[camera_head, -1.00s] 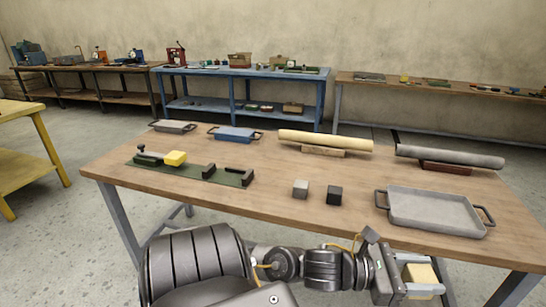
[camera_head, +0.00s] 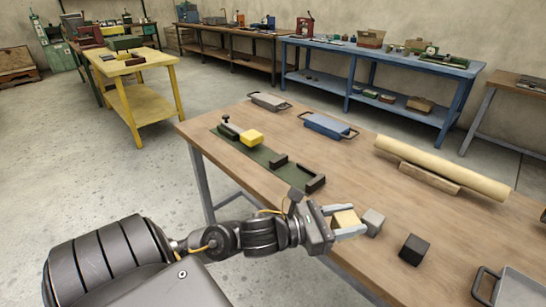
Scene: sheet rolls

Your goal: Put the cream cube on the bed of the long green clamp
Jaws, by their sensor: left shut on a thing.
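My left gripper (camera_head: 342,219) is shut on the cream cube (camera_head: 345,219), near the front edge of the wooden table. The long green clamp (camera_head: 262,154) lies on the table's left part, beyond and to the left of the gripper. Its dark green bed carries a yellow block (camera_head: 252,137) beside the dark screw end, and black jaw blocks (camera_head: 312,184) at the near end. My right gripper is not in view.
A grey cube (camera_head: 373,221) is close beside my left gripper in the picture, and a black cube (camera_head: 413,249) lies to its right. A blue tray (camera_head: 328,125), a grey tray (camera_head: 269,102) and a cream roll (camera_head: 440,167) on a wooden cradle are farther back.

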